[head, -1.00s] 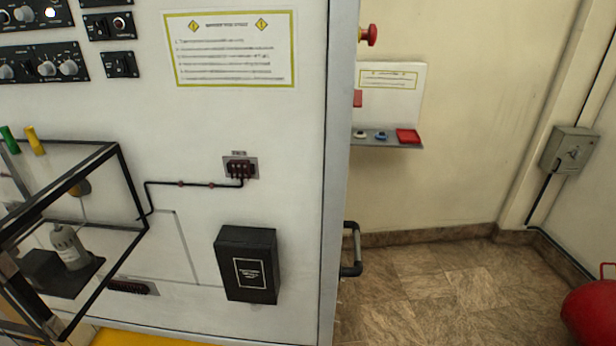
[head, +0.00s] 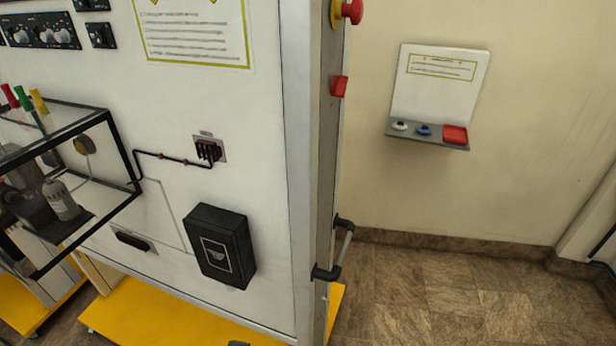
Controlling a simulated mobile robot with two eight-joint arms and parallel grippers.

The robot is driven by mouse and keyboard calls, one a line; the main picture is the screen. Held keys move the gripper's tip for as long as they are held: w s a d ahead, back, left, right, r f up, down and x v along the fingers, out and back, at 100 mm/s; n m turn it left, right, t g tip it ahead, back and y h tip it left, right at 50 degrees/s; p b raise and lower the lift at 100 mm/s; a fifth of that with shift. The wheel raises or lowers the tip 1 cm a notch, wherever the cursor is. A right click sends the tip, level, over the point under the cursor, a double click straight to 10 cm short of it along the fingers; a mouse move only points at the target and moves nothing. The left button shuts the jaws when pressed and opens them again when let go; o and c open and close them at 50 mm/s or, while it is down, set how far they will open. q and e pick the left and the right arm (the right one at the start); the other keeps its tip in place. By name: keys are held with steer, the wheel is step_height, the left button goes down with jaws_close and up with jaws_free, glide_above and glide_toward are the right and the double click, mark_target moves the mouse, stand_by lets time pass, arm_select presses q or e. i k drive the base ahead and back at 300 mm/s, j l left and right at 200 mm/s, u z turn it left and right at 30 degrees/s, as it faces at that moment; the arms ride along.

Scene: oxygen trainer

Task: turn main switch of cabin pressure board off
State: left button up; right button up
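Several small dark control panels with knobs and switches show at the top left of the white cabinet, among them a knob panel (head: 42,32) and a small switch panel (head: 100,35). Their labels are too small to read, so I cannot tell which is the cabin pressure board or its main switch. The upper panels are cut off by the frame edge. Neither of my grippers is in view.
The white cabinet (head: 270,180) fills the left, with a black box (head: 220,246), a framed clear case (head: 60,185) and a side handle (head: 340,250). A red emergency button (head: 352,11) juts from its edge. A wall shelf (head: 428,136) stands right; floor there is clear.

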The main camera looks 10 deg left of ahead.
mark_target(339, 83)
steer(key=i+l+u, duration=0.15)
steer(key=l+u, duration=0.2)
steer(key=u, duration=0.15)
steer(key=i+l+u, duration=0.15)
steer(key=l+u, duration=0.3)
steer(key=i+l+u, duration=0.25)
steer(key=k+l, duration=0.1)
